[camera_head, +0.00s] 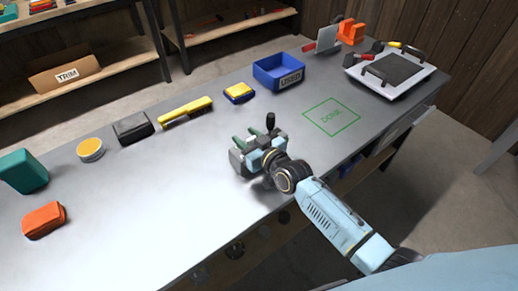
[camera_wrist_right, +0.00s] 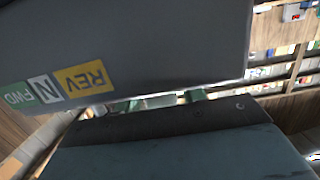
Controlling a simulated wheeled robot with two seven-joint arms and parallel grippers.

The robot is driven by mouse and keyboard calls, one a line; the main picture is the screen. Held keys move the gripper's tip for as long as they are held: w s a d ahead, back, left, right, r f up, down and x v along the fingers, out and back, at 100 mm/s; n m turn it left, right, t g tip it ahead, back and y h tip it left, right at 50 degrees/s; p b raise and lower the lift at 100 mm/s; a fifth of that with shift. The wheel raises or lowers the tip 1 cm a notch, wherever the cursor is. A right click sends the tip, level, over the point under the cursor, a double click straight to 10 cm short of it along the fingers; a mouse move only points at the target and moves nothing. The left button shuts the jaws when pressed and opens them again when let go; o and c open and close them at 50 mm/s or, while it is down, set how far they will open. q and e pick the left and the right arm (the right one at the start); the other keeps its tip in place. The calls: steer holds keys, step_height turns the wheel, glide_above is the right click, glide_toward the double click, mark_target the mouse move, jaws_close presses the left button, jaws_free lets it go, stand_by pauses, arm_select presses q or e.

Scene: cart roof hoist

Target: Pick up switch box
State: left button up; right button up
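The switch box (camera_head: 237,161) is a grey box with a black-knobbed lever (camera_head: 270,121), over the middle of the workbench. In the right wrist view its grey face (camera_wrist_right: 150,45) fills the top, with REV, N and FWD labels. My right gripper (camera_head: 259,142) is right at the box, its green fingers showing around the box's top. The wrist view shows bits of the green fingers between box and gripper body. The box hides most of the fingers, so I cannot tell whether they are closed on it, or whether it touches the bench. My left gripper is not in view.
On the workbench (camera_head: 150,215) stand a blue USED bin (camera_head: 278,72), a green DONE outline (camera_head: 331,117) with nothing in it, and a white tray (camera_head: 420,82) at right. A yellow tool (camera_head: 187,111), a black box (camera_head: 133,128) and other small items line the far side.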

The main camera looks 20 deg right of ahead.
jaws_close()
steer(key=shift+r, duration=0.1)
